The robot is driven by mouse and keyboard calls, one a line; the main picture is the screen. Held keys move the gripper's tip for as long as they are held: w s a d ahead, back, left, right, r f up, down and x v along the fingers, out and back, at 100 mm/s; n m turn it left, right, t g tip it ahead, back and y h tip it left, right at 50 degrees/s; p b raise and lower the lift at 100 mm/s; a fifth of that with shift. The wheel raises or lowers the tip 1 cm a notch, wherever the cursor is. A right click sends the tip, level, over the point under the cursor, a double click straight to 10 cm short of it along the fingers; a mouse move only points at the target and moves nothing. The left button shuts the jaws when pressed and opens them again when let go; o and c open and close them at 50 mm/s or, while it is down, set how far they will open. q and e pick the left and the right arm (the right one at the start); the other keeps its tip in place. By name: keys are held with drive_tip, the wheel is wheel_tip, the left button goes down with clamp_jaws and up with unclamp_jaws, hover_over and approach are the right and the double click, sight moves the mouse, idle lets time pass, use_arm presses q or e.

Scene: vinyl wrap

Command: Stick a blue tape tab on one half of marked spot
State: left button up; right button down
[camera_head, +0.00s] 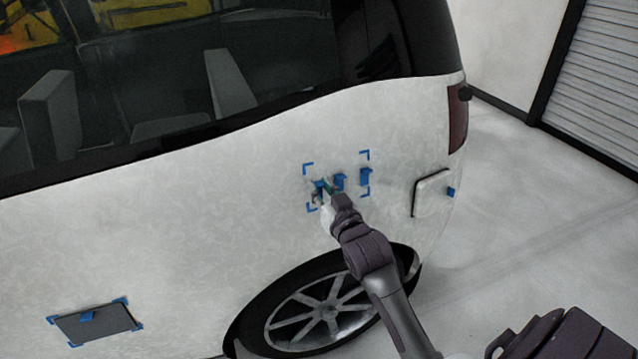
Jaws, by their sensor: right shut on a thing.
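The marked spot (366,155) is an area on the van's pale side panel, framed by blue corner marks. Two blue tape tabs stand out inside it, one in the middle (340,181) and one toward the right (366,177). My right gripper (322,187) reaches up from below right to the left part of the marked spot. It is shut on a small blue tape tab (320,185), close to the panel. The gripper partly hides this tab, and I cannot tell whether the tab touches the panel. My left gripper is not in view.
The van's rear wheel (318,312) is below the marked spot. A fuel flap (432,194) with a blue tab stands slightly open to the right. A dark panel (97,322) with blue tape is at lower left. Open floor (545,220) lies right.

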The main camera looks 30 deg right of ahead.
drive_tip(key=s, duration=0.1)
drive_tip(key=s+p, duration=0.1)
drive_tip(key=s+r+p, duration=0.1)
drive_tip(key=s, duration=0.1)
drive_tip(key=shift+a, duration=0.4)
drive_tip(key=shift+f, duration=0.1)
